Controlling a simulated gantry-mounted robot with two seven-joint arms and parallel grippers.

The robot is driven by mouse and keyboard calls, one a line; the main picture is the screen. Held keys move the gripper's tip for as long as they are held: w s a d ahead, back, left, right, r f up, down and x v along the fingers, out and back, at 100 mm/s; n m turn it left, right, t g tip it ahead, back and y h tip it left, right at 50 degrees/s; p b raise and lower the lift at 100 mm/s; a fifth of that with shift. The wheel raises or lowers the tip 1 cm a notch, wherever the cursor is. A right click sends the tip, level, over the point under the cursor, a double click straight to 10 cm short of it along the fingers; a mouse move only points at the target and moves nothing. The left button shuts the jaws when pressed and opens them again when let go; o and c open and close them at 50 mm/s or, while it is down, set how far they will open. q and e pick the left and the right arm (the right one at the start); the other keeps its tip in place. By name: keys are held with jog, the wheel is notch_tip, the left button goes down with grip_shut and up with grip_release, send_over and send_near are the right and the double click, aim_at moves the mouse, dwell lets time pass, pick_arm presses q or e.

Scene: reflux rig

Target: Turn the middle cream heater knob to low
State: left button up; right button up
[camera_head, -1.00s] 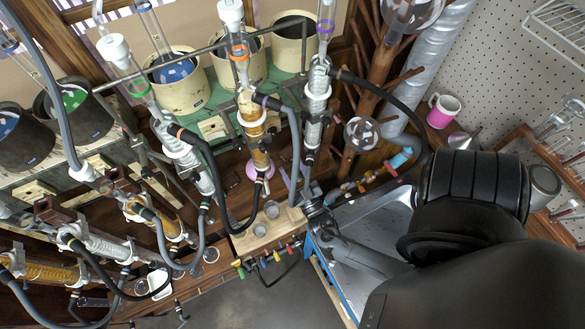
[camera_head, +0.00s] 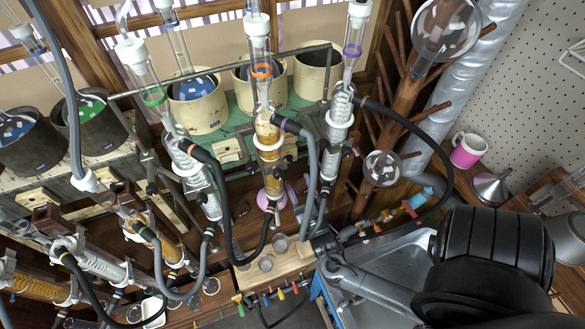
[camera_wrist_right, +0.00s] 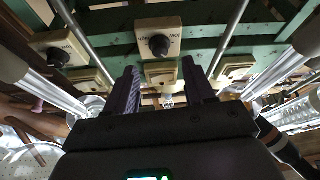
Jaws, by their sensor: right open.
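Three cream heater pots stand in a row in the head view, the middle one (camera_head: 262,82) partly behind glassware. In the right wrist view a cream control plate (camera_wrist_right: 172,27) with a round black knob (camera_wrist_right: 159,46) faces me, just beyond my fingers; small lettering shows on it, and I cannot read the setting surely. A second plate with a black knob (camera_wrist_right: 58,57) is to its left. My right gripper (camera_wrist_right: 163,88) is open and empty, its two fingers apart below the first knob and not touching it. In the head view it is at the rig's foot (camera_head: 320,240). My left gripper is not in view.
Glass condensers (camera_head: 269,150) with black and grey hoses stand close around the heater fronts. A metal bar (camera_head: 215,70) crosses before the pots. A wooden block (camera_head: 265,266) with small cups is near my right gripper. A pink mug (camera_head: 467,150) stands at right.

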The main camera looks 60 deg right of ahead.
aim_at(290, 164)
jog(key=shift+p+x, duration=0.4)
jog(key=shift+x, duration=2.45)
jog(key=shift+c, duration=0.5)
grip_shut()
jog(key=shift+s+r+n+t+y+p, duration=0.15)
jog(key=shift+n+t+y+p, duration=0.15)
jog(key=shift+n+y+p, duration=0.35)
jog(key=shift+n, duration=0.35)
